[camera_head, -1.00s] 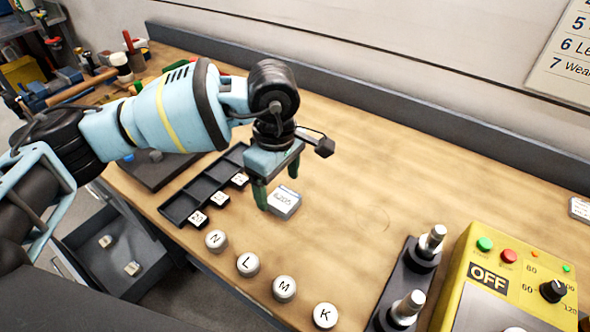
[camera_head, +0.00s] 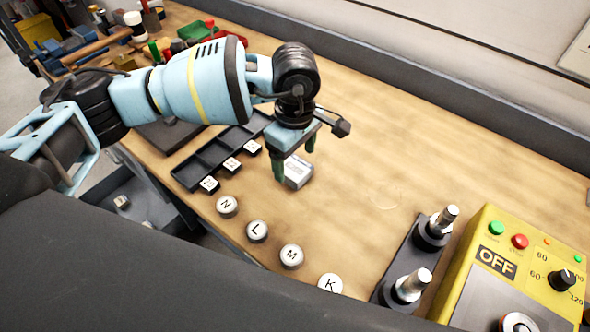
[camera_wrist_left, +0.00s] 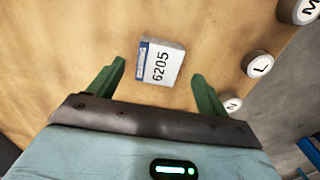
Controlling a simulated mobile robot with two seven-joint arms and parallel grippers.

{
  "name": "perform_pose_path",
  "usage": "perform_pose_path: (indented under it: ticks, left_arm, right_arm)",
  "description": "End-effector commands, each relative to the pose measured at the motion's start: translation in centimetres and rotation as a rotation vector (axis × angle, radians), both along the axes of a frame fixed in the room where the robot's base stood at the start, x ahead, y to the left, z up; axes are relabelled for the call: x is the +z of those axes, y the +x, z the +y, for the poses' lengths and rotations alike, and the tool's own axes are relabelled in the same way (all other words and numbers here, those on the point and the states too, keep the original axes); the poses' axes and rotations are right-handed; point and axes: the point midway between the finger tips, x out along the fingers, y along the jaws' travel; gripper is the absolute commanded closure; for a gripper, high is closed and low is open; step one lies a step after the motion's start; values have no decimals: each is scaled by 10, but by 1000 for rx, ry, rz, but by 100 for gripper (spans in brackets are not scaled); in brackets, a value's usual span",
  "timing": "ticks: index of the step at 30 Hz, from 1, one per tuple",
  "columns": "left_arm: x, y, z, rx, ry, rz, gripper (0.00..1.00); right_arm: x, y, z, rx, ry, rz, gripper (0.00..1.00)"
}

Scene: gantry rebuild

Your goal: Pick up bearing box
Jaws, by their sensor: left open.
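The bearing box is a small white box (camera_head: 298,172) lying on the wooden bench. In the left wrist view the box (camera_wrist_left: 160,64) shows the number 6205 and a blue strip along one edge. My left gripper (camera_head: 294,165) points down at the box, with its green fingers apart. In the wrist view the gripper (camera_wrist_left: 158,85) is open, and the box lies between and just beyond the fingertips, not visibly touched. In the head view a finger partly hides the box. My right gripper is not in view.
A black compartment tray (camera_head: 205,167) with small labelled tags lies left of the box. Round lettered knobs (camera_head: 257,231) line the front edge. A black base with metal posts (camera_head: 412,285) and a yellow control box (camera_head: 497,262) stand right.

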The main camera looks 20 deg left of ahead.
Motion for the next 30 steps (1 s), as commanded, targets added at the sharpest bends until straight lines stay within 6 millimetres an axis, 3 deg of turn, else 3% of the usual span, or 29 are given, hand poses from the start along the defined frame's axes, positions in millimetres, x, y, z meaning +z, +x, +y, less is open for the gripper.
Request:
perform_pose_path:
  ticks: [7, 16, 28, 30]
  left_arm:
    - [-31, 2, 0, 2, 1, 0, 22]
    - [-36, 2, 0, 1, 0, -1, 22]
    - [-36, 2, 0, 2, 0, -1, 73]
    - [-35, 2, 0, 2, -1, -2, 73]
  right_arm:
    - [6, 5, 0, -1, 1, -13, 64]
    - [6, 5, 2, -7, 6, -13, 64]
    - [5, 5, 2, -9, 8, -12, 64]
    - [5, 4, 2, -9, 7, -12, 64]
